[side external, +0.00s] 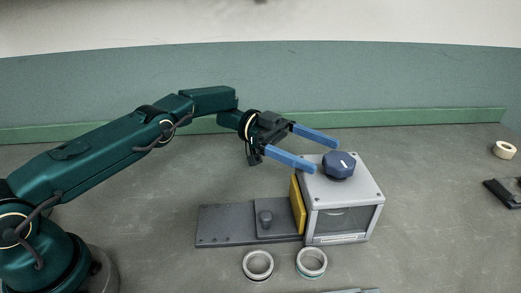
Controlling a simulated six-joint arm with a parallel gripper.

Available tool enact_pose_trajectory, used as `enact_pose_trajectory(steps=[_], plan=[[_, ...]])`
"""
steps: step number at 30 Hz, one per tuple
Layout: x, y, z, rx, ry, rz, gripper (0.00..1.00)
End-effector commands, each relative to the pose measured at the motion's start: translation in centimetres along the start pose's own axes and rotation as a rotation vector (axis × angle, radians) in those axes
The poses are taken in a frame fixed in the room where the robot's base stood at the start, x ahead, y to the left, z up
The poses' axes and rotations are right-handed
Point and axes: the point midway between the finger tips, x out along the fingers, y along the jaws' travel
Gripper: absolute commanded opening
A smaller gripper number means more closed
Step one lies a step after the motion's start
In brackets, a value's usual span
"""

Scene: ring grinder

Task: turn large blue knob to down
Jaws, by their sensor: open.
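The large blue knob (339,165) sits on top of a grey box-shaped grinder (350,193). A short white mark on the knob's top points roughly toward the back, slightly left. My gripper (327,155) is open, with two long blue fingers pointing right toward the knob. The near fingertip is at the left side of the knob and the far fingertip is behind it in the picture. I cannot tell whether either finger touches the knob.
A yellow plate (298,204) is on the grinder's left side, beside a dark base plate (225,225) with a small grey knob (266,218). Two rings (258,265) (311,262) lie in front. A cream roll (504,150) and a dark item (507,191) lie far right.

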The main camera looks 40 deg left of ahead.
Motion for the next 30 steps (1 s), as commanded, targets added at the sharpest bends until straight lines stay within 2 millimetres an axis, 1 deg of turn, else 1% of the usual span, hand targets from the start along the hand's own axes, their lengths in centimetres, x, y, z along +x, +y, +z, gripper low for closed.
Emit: enact_pose_trajectory(steps=[8,13,18,25,30], plan=[[0.9,0.1,-1.2,0.006,0.096,-0.064,0.99],[1.4,0.1,-2.2,0.016,0.164,-0.155,0.99],[1.8,0.3,-2.6,0.018,0.202,-0.274,0.99],[1.6,1.1,-2.3,0.015,0.183,-0.464,0.99],[1.2,2.2,-1.5,0.009,0.121,-0.584,0.99]])
